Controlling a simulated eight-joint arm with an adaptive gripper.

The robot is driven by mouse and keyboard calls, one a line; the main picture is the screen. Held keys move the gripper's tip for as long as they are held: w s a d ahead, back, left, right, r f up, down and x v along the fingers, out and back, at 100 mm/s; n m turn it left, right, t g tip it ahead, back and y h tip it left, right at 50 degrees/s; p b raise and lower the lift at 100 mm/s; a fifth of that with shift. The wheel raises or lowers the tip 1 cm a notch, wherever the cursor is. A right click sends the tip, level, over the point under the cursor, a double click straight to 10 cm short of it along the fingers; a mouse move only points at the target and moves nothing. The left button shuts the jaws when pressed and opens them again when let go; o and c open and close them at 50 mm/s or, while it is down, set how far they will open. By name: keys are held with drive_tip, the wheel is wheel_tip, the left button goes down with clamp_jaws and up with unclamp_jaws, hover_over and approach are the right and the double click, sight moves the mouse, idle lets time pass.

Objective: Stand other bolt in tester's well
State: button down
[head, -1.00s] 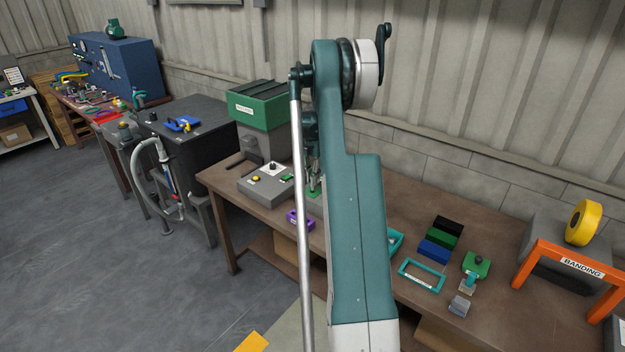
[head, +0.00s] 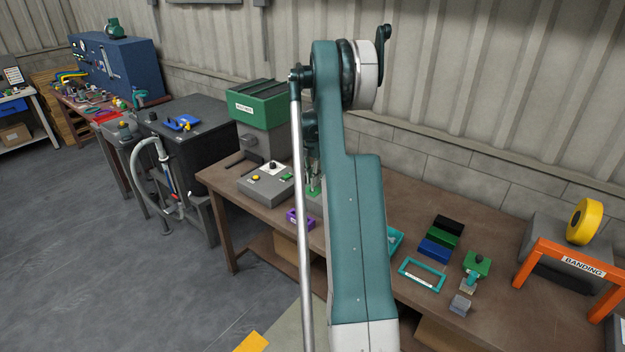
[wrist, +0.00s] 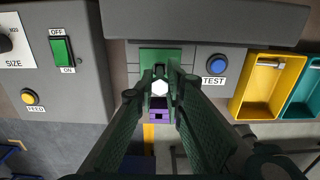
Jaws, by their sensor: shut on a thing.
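In the wrist view my gripper (wrist: 160,92) is shut on a bolt (wrist: 160,87), whose pale hex head faces the camera between the fingertips. The bolt's shank is hidden below its head. The gripper is over the tester's front, by a green plate (wrist: 147,56) left of the blue TEST button (wrist: 217,63). The well cannot be made out, and I cannot tell whether the bolt touches it. Another bolt (wrist: 268,63) lies in a yellow tray (wrist: 237,108) at right. In the head view my arm hides most of the gripper.
A purple block (wrist: 159,115) is just in front of the tester; it also shows in the head view (head: 299,219). A grey feeder panel (wrist: 60,95) with a green switch stands at left. A teal tray (wrist: 290,110) is at far right. An orange banding stand (head: 570,262) stands farther along the bench.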

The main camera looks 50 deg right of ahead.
sight(313, 191)
drive_tip(key=shift+f+b, duration=0.9)
drive_tip(key=shift+f, duration=0.7)
drive_tip(key=c, duration=2.3)
unclamp_jaws()
drive_tip(key=shift+r, duration=6)
